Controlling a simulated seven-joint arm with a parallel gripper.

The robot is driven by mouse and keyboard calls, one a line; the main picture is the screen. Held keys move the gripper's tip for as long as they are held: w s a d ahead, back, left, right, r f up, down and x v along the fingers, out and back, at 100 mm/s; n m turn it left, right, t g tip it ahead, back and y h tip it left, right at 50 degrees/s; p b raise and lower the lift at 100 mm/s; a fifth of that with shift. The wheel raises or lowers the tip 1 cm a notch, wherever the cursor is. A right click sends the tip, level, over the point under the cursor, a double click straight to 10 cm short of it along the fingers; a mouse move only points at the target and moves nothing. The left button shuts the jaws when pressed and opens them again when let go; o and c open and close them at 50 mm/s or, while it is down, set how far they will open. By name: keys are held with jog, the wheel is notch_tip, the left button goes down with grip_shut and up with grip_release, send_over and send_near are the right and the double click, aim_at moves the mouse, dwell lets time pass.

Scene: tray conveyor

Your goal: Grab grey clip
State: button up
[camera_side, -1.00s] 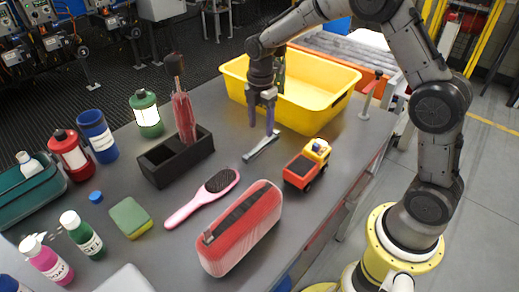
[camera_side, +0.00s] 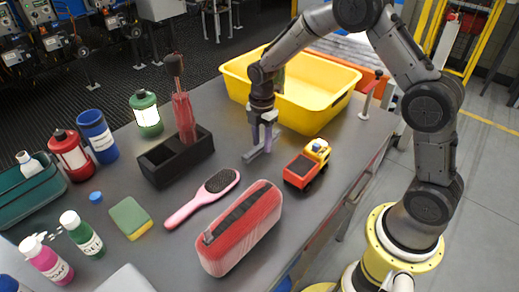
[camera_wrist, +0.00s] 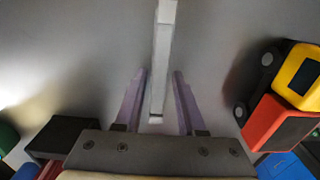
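The grey clip (camera_wrist: 162,60) is a long, narrow grey bar lying on the table. In the wrist view it runs from the top edge down between the two purple fingers of my gripper (camera_wrist: 158,98). A gap shows on both sides of it, so the fingers are apart from it. In the side view the clip (camera_side: 252,155) lies under my gripper (camera_side: 262,137), which points down with its fingertips close to the table. The fingers partly hide the clip there. My gripper is open.
A red and yellow toy truck (camera_side: 306,166) stands close on the right. A black holder (camera_side: 177,158) is on the left. The yellow bin (camera_side: 318,115) stands behind my gripper. A pink hairbrush (camera_side: 190,209) and red case (camera_side: 240,232) lie in front.

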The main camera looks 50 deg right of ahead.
grip_shut()
jog(key=shift+r, duration=0.15)
